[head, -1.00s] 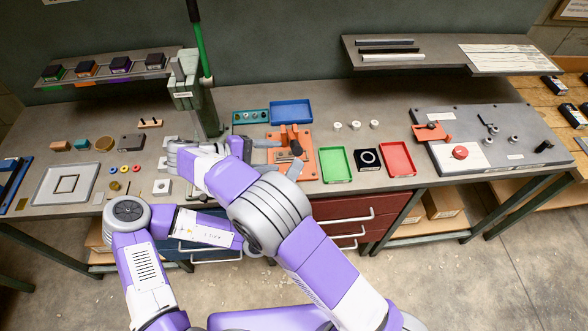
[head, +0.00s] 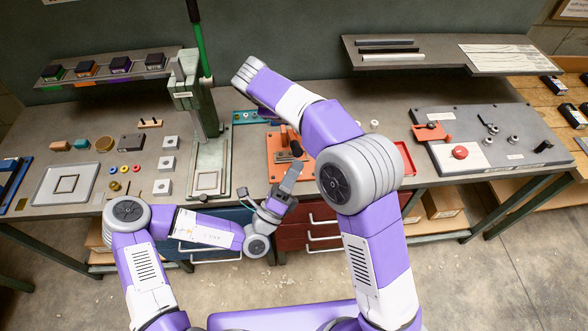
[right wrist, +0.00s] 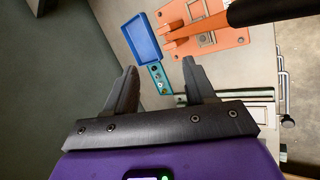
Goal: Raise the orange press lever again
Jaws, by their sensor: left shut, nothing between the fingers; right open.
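The orange press plate (head: 277,172) lies on the bench, with orange upright parts (head: 284,134) on it, partly hidden by my right arm in the head view. The plate (right wrist: 232,40) and its orange arms (right wrist: 183,42) also show in the right wrist view. A thick dark bar (right wrist: 275,10) crosses above the plate there; I cannot tell whether it is the lever's handle. My right gripper (right wrist: 160,66) is open and empty, its fingers apart from the orange parts. My left gripper (head: 297,167) is shut and empty at the plate's front edge.
A tall green press (head: 195,95) with a green lever (head: 202,45) stands left of the plate. A blue tray (right wrist: 143,38) and a teal rack (right wrist: 160,76) lie behind it. A red tray (head: 405,160) is partly covered by my right arm.

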